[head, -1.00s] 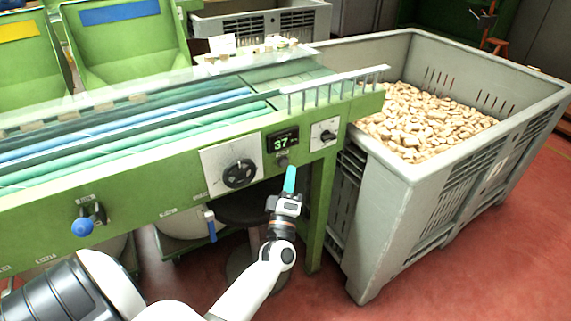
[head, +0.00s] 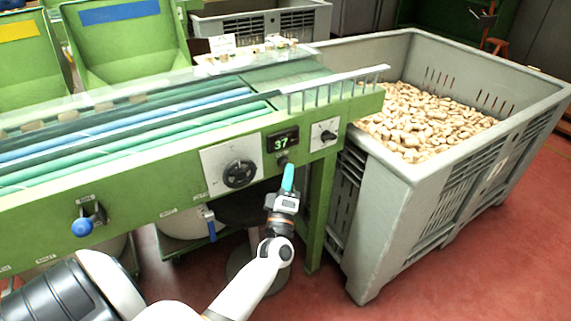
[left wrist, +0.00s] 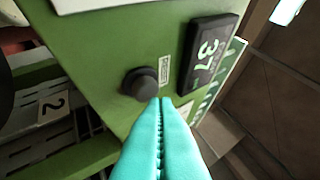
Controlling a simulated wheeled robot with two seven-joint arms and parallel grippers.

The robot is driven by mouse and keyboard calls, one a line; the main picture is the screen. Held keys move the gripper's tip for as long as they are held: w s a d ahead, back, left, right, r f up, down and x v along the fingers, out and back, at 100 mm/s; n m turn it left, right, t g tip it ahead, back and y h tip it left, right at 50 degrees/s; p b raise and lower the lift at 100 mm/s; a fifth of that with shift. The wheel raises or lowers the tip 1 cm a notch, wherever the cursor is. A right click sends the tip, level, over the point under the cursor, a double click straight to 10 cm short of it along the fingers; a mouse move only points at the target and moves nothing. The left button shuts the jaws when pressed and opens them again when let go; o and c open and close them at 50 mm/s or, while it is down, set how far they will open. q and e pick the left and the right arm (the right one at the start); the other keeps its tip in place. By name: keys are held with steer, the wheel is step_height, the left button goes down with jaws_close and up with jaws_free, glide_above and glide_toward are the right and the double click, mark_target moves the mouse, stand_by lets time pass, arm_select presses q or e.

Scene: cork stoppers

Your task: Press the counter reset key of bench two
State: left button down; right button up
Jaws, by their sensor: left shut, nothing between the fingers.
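The counter (head: 282,140) on the front of the green bench is a black box with a lit display reading 37. It also shows in the left wrist view (left wrist: 208,54), turned on its side. The dark round key (left wrist: 140,83) is on the green panel beside the counter, with a small label between them. My left gripper (head: 288,166) has teal fingers, shut and empty, pointing at the panel just below the counter. In the left wrist view the fingertips (left wrist: 161,101) are at the key's lower right edge. I cannot tell whether they touch it. My right gripper is not in view.
A large dial (head: 239,174) and a smaller rotary switch (head: 328,135) flank the counter. A blue-knobbed lever (head: 83,226) is further left. A grey crate of corks (head: 409,180) stands right of the bench. A plate marked 2 (left wrist: 52,106) shows in the left wrist view.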

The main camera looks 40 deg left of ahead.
arm_select(q)
steer(key=shift+w+a, duration=0.1)
stand_by(0.5)
steer(key=shift+w+a, duration=0.1)
steer(key=shift+a, duration=0.2)
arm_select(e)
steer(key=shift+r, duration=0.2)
arm_select(q)
steer(key=shift+d, duration=0.1)
stand_by(0.3)
steer(key=shift+s+d, duration=0.35)
steer(key=shift+d, duration=0.35)
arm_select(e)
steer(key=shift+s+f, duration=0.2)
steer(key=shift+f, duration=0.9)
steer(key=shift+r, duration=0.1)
